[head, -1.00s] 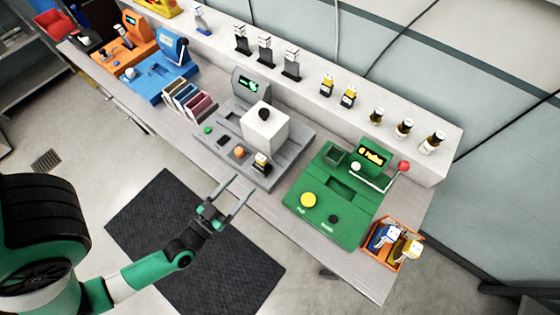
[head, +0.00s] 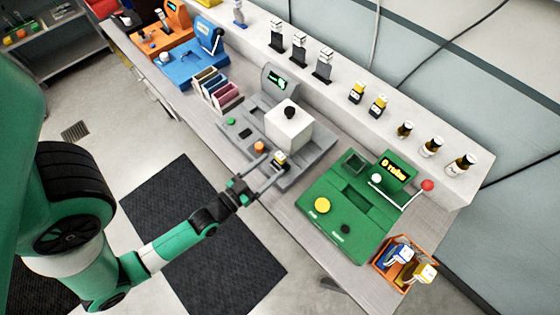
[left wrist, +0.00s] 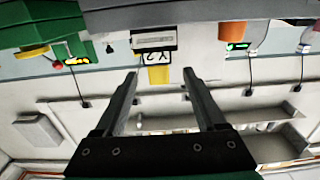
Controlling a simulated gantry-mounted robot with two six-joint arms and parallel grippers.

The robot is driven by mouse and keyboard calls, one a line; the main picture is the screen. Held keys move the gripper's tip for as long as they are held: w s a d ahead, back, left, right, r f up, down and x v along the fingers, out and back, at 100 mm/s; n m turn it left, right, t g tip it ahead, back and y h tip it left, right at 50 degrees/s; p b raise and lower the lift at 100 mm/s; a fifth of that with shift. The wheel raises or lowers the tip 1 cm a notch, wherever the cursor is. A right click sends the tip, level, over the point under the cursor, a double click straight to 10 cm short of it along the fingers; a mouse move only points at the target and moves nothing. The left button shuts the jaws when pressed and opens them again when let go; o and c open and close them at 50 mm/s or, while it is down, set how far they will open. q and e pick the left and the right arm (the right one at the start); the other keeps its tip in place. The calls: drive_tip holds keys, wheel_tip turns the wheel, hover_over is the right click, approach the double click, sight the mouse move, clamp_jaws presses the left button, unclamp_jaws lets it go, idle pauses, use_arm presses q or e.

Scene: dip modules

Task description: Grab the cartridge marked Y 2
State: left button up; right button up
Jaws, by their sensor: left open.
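The cartridge marked Y 2 (head: 280,158) is small, with yellow, black and white parts, and stands at the front of the grey machine. In the left wrist view the open fingertips (left wrist: 160,74) lie either side of the cartridge's line. I cannot tell whether they touch it. My right gripper is not in view.
The grey machine (head: 301,160) carries a white block (head: 288,130) behind the cartridge and an orange button (head: 259,147) beside it. A green machine (head: 340,205) stands to the right, with an orange bin (head: 385,267) of cartridges beyond. More cartridges and bottles line the back shelf.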

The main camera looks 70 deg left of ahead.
sight(278, 161)
use_arm(q)
drive_tip(key=x, duration=0.4)
drive_tip(key=shift+w+a+r, duration=0.1)
drive_tip(key=shift+w+r, duration=0.05)
drive_tip(key=shift+w, duration=0.25)
clamp_jaws()
